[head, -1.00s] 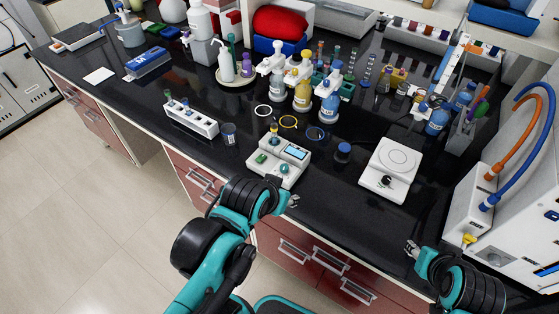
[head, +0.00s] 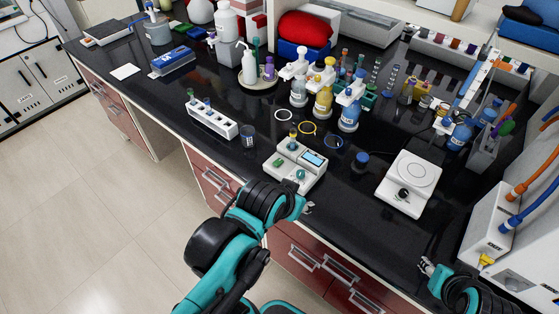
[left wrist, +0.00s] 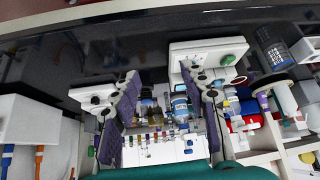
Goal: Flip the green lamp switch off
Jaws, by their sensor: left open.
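A white instrument (head: 296,165) sits near the bench's front edge in the head view, with a small blue display and a yellow-capped piece at its back.
A white balance (head: 408,184) stands to the right of the instrument, with a blue-capped jar (head: 360,162) between. A white tube rack (head: 211,121) and a dark cup (head: 248,137) are to its left. Several wash bottles (head: 322,98) stand behind. Bare bench (head: 335,210) lies right of my left gripper.

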